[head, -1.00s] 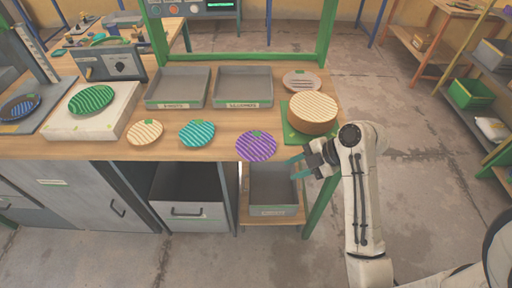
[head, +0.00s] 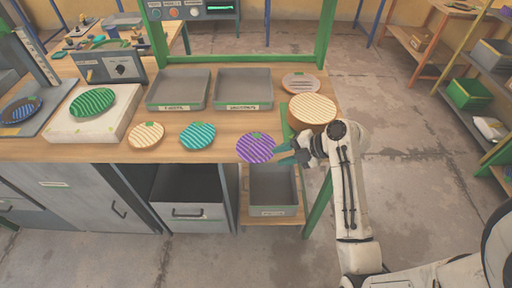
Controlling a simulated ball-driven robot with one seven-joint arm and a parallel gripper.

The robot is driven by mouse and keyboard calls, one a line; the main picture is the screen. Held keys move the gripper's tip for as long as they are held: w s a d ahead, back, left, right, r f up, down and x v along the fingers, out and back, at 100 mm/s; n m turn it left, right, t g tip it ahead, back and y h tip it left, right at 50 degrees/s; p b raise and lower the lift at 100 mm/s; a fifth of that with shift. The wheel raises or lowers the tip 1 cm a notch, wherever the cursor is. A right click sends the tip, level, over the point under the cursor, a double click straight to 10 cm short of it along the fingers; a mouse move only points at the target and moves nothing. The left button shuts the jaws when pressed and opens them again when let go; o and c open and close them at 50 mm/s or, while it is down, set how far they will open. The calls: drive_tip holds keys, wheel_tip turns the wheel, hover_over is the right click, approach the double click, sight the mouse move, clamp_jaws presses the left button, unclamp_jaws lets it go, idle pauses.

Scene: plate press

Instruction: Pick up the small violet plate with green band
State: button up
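The small violet plate (head: 255,149) with wavy stripes and a green patch at its far rim lies flat near the front edge of the wooden table (head: 170,154). My gripper (head: 281,153) has teal fingers and reaches in from the right at the plate's right rim. The fingers look spread, with a gap between the tips. I cannot tell whether a fingertip touches the rim.
A teal plate (head: 197,136) and a cream plate (head: 146,135) lie to the left. A thick cream stack (head: 312,108) stands behind my gripper. Two grey trays (head: 178,88) (head: 243,88) sit behind. A grey bin (head: 273,190) is below the table edge.

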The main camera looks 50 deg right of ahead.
sight(271, 156)
drive_tip(key=shift+x, duration=1.65)
drive_tip(key=shift+w+d+r, duration=0.1)
drive_tip(key=shift+w, duration=0.05)
clamp_jaws()
